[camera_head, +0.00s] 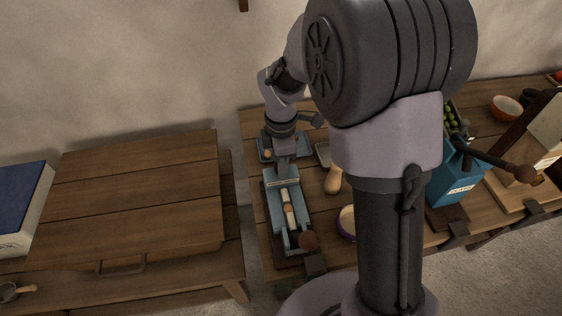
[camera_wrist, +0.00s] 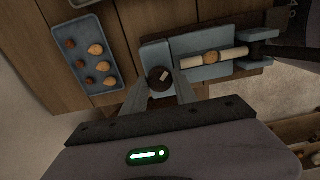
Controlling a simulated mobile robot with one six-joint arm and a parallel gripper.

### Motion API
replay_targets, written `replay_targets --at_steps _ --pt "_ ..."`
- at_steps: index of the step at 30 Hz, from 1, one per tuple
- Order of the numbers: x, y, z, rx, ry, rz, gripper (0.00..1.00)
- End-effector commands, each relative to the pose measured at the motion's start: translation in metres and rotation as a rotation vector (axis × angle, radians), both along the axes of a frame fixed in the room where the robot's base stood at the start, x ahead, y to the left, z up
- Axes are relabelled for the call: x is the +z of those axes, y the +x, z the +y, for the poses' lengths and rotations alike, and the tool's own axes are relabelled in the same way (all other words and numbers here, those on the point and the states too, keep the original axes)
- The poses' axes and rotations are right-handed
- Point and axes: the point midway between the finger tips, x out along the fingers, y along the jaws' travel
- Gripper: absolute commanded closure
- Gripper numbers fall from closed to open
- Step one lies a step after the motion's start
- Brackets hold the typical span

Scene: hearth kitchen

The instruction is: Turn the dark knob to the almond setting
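The dark knob (camera_wrist: 160,78) is round with a pale pointer mark and sits at the left end of the blue nutcracker (camera_wrist: 210,70). The pointer slants up to the right. No setting labels are legible, so I cannot tell which setting it is on. My gripper (camera_wrist: 161,82) has one finger on each side of the knob, close to its edge; whether they press on it is unclear. In the head view the nutcracker (camera_head: 272,183) stands on the middle table under my gripper, which hides the knob. A round nut (camera_wrist: 211,57) sits between two pale rods on the nutcracker.
A blue tray (camera_wrist: 84,57) of brown nuts lies beside the nutcracker. A wooden pestle-like item (camera_head: 333,181) and a purple-rimmed bowl (camera_head: 347,223) stand to the right. A blue box-shaped device (camera_head: 452,182) is farther right. The left table (camera_head: 130,200) is mostly clear.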

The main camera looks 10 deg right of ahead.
Motion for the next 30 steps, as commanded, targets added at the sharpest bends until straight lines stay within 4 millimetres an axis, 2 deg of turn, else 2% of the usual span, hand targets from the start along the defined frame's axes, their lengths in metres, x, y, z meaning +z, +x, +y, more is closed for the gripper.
replay_targets --at_steps 8,14,30 --pt "0.0003 -0.0001 0.0000 -0.018 0.000 0.001 1.00" --pt "0.0009 -0.0003 -0.0001 -0.104 0.000 0.002 1.00" --pt "0.0006 -0.0003 -0.0001 -0.590 -0.001 0.002 1.00"
